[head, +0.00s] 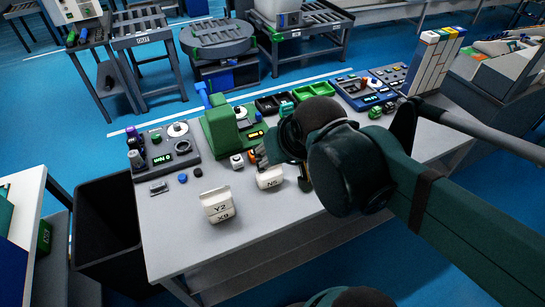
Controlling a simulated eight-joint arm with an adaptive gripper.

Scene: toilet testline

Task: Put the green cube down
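My gripper (278,150) is over the middle of the grey worktable, mostly hidden behind my own dark arm links. Its fingertips do not show clearly, so I cannot tell whether they are open or shut or what is between them. I cannot make out a clear green cube; one may be hidden by my arm. A small green block-like item (375,112) sits on the table right of my gripper, but its shape is too small to be sure of. A small orange-red piece (253,157) shows just left of my gripper.
A green machine (221,126), a grey control panel (165,150) and green trays (313,90) line the back. A black bin (105,225) stands left. The front-left tabletop is clear.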

